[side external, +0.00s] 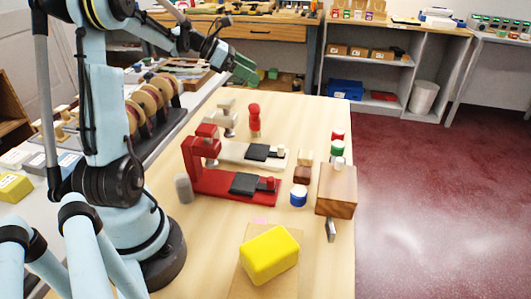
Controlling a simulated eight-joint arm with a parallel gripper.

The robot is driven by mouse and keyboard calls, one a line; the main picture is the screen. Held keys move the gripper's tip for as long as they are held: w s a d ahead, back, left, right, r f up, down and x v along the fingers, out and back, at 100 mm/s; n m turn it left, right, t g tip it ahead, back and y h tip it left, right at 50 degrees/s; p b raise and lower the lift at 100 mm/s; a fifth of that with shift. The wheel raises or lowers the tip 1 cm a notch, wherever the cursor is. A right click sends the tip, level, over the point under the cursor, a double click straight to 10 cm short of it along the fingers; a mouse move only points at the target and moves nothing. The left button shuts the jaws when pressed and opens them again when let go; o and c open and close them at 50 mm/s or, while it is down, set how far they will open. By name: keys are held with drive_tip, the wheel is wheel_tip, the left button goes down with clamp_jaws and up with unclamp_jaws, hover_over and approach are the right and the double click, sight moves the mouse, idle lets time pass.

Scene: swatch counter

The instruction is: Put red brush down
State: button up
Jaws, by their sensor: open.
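A red upright piece with a rounded top (254,120), perhaps the red brush, stands on the wooden table behind the stands. I cannot tell for sure that it is the brush. My gripper (244,69), with green fingers, is raised at the upper middle, beyond the table's far edge in the picture. It is open, and I see nothing held in it. It appears well apart from the red piece.
A red stand (235,187) and a whitish stand (235,151) with dark pads fill the table's middle. Small colored pots (299,197) and a wooden block (337,190) are at the right. A yellow block (269,255) is in front. The table (215,245) has bare patches.

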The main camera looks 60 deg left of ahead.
sight(256, 106)
drive_tip(key=f+g+y, duration=0.1)
drive_tip(key=f+g, duration=0.2)
drive_tip(key=w+f+g+y, duration=0.1)
drive_tip(key=f+g+y, duration=0.1)
drive_tip(key=f+g, duration=0.1)
drive_tip(key=d+f+g+y, duration=0.1)
drive_tip(key=f+g+y, duration=0.1)
drive_tip(key=f+g, duration=0.2)
drive_tip(key=shift+w+f, duration=0.2)
drive_tip(key=shift+w, duration=0.2)
drive_tip(key=shift+s+a+f, duration=0.1)
drive_tip(key=shift+a+f, duration=0.05)
drive_tip(key=shift+f, duration=1.2)
drive_tip(key=shift+s+a+f, duration=0.1)
drive_tip(key=shift+f, duration=1.2)
drive_tip(key=shift+c, duration=0.2)
drive_tip(key=c, duration=1.1)
drive_tip(key=shift+r, duration=0.15)
